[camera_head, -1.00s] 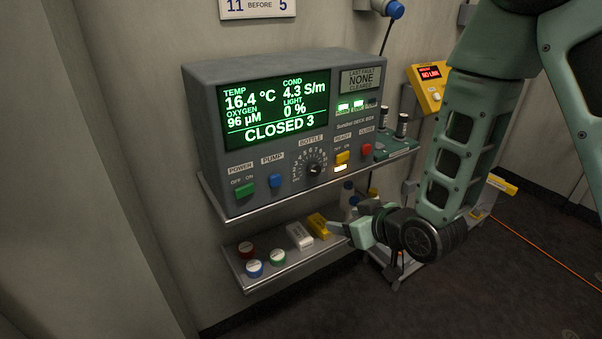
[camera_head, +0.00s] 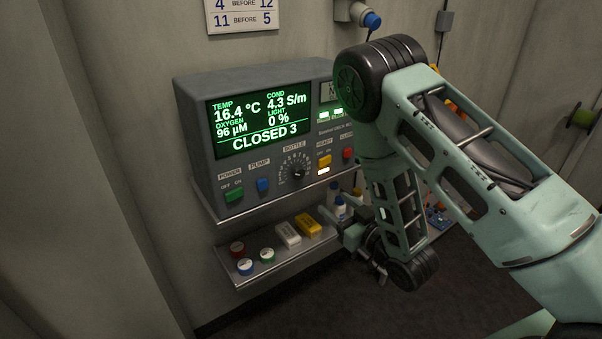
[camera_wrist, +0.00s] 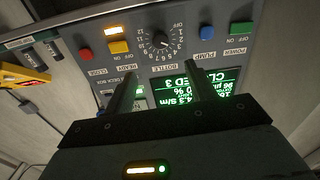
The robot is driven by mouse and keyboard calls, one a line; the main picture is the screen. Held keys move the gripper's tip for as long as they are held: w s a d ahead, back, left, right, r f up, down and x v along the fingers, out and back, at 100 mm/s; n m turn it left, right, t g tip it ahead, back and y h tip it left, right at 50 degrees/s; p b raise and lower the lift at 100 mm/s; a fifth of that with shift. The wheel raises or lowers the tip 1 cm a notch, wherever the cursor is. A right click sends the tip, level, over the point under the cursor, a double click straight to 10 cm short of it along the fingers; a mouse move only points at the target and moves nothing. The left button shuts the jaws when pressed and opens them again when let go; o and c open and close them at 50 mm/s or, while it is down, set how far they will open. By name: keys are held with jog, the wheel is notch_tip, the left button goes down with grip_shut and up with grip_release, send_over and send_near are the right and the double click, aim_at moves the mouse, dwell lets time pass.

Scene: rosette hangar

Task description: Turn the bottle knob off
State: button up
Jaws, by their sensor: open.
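The bottle knob (camera_head: 297,173) is a round black dial with a numbered scale on the front of the grey deck box (camera_head: 187,120). Its screen (camera_head: 258,112) reads "CLOSED 3". The exact pointer setting is too small to tell. In the wrist view, which is upside down, the knob (camera_wrist: 160,41) lies just beyond the gap between my fingertips. My gripper (camera_head: 342,228) hangs below and right of the knob in the head view, by the lower shelf. In the wrist view my gripper (camera_wrist: 159,75) is open and empty, apart from the knob.
A green power switch (camera_head: 234,196), blue pump switch (camera_head: 263,185), yellow ready button (camera_head: 324,160) and red close button (camera_head: 348,154) flank the knob. The lower shelf (camera_head: 243,280) holds coloured caps, a white block (camera_head: 288,234) and a yellow block (camera_head: 308,225).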

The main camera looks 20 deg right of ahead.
aim_at(300, 175)
jog(key=p+x, duration=0.4)
jog(key=x, duration=1)
jog(key=shift+r, duration=0.15)
jog(key=shift+w+a+p, duration=0.25)
jog(key=shift+w+p, duration=0.05)
jog(key=shift+w, duration=0.3)
jog(key=c, duration=1)
